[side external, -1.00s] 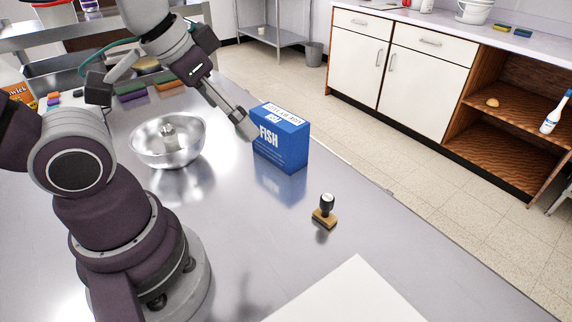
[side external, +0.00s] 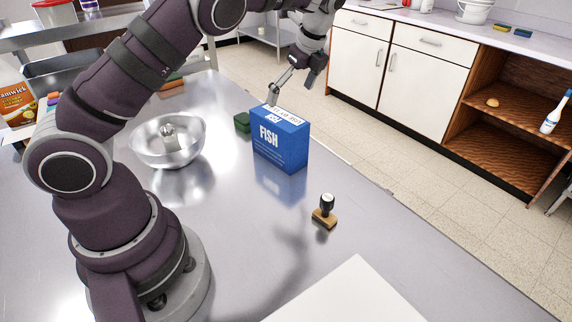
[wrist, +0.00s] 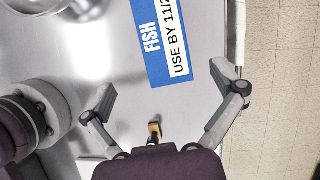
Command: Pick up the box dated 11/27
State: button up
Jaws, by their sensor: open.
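A blue box (side external: 280,143) marked FISH stands upright on the steel table, with a white label along its top. In the wrist view, the box (wrist: 152,58) shows its top from above; the label reads "USE BY 11/2" and the rest is cut off by the picture's top edge. My gripper (side external: 291,90) is open and empty, above and behind the box in the side view. In the wrist view, the box lies ahead of and between the spread fingers (wrist: 172,92).
A steel bowl (side external: 150,150) stands left of the box, and a green block (side external: 242,122) lies just behind it. A wooden stamp (side external: 325,213) with a black knob stands in front. A white sheet or board (side external: 350,295) lies nearer. The table edge runs close along the box's right.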

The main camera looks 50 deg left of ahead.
aim_at(282, 118)
jog(key=x, duration=1)
jog(key=shift+w+a, duration=0.2)
jog(key=shift+w, duration=0.05)
jog(key=shift+a+f, duration=0.1)
jog(key=shift+f, duration=0.1)
jog(key=shift+f, duration=0.25)
jog(key=c, duration=1.2)
